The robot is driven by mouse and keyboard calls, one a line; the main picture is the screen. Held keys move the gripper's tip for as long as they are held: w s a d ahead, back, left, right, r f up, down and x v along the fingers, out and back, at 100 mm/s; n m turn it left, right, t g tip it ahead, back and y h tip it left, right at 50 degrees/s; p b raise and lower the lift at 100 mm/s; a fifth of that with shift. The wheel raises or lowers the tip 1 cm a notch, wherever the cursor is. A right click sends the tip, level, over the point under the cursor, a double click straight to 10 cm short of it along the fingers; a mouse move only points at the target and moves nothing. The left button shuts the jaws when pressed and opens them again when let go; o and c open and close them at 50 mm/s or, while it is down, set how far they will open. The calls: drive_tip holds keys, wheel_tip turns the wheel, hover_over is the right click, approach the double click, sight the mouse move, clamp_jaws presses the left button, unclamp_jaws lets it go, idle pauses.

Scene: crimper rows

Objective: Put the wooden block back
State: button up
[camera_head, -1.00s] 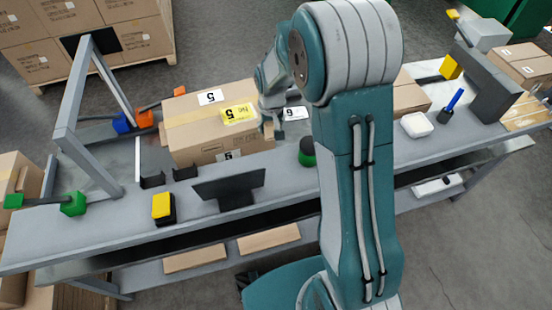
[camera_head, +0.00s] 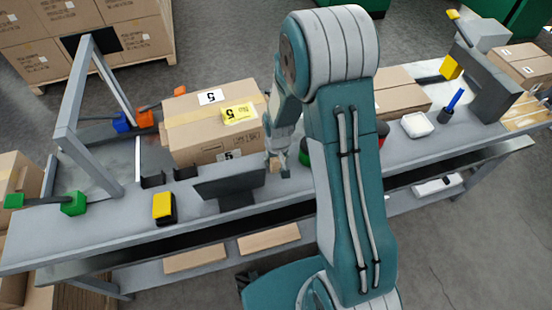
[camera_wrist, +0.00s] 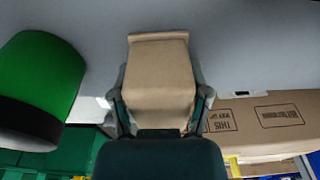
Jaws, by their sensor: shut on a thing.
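The wooden block (camera_wrist: 158,75) is a plain tan block in the middle of the wrist view, between my two fingers. My gripper (camera_wrist: 160,105) is shut on it, one finger on each side. In the head view my gripper (camera_head: 277,168) is low over the grey bench (camera_head: 110,222), just right of the large taped box. A small tan bit of the block (camera_head: 273,165) shows at the fingertips there. I cannot tell whether the block touches the bench.
A large cardboard box (camera_head: 213,128) stands left of my gripper. A dark monitor-like panel (camera_head: 229,185) is in front of it. A green round thing (camera_wrist: 42,85) is close by, partly behind my arm in the head view. Bare bench lies between them.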

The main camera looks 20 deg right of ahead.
drive_tip(key=o, duration=1)
drive_tip(key=shift+r, duration=0.1)
drive_tip(key=r, duration=0.4)
drive_tip(key=s+r, duration=0.1)
drive_tip(key=r, duration=0.7)
drive_tip(key=shift+s, duration=0.15)
drive_tip(key=s+r+t, duration=0.1)
drive_tip(key=s+r, duration=0.5)
drive_tip(key=s+r+t, duration=0.2)
drive_tip(key=s+r, duration=0.5)
drive_tip(key=s+r+t, duration=0.1)
drive_tip(key=s+r, duration=0.5)
drive_tip(key=shift+s+r, duration=0.2)
drive_tip(key=shift+r, duration=0.1)
